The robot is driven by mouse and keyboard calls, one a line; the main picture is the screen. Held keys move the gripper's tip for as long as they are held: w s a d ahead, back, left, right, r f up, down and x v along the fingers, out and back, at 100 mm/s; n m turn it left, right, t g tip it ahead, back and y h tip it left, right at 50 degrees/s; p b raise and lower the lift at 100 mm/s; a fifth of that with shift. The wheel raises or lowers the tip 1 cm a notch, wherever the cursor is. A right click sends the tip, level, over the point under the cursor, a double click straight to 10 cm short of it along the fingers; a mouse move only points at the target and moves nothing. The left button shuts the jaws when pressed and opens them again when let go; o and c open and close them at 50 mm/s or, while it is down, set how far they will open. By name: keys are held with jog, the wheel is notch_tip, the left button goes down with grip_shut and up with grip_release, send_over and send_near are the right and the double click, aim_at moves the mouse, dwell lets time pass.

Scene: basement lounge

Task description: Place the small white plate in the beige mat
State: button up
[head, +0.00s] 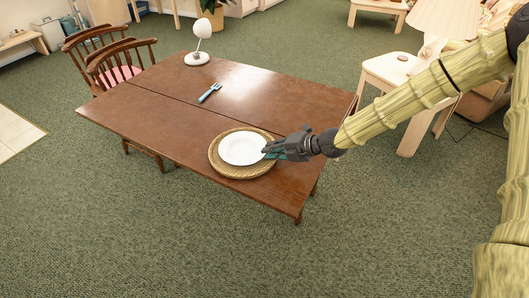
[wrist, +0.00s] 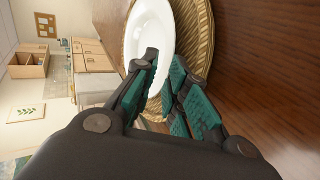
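The small white plate (head: 242,148) is over the round beige woven mat (head: 228,173), near its middle in the head view. In the wrist view the plate (wrist: 148,32) looks offset toward the left of the mat (wrist: 203,42). I cannot tell whether it touches the mat or is slightly above it. My gripper (head: 270,151) is at the plate's right edge in the head view. The fingers hide part of the rim.
The mat lies near a corner of the brown wooden table (head: 180,123). A blue fork (head: 209,92) and a white lamp (head: 199,45) are farther back on it. Chairs (head: 125,62) stand at the left, and a light side table (head: 390,75) stands to the right.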

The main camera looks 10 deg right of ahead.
jog(key=shift+v, duration=3.4)
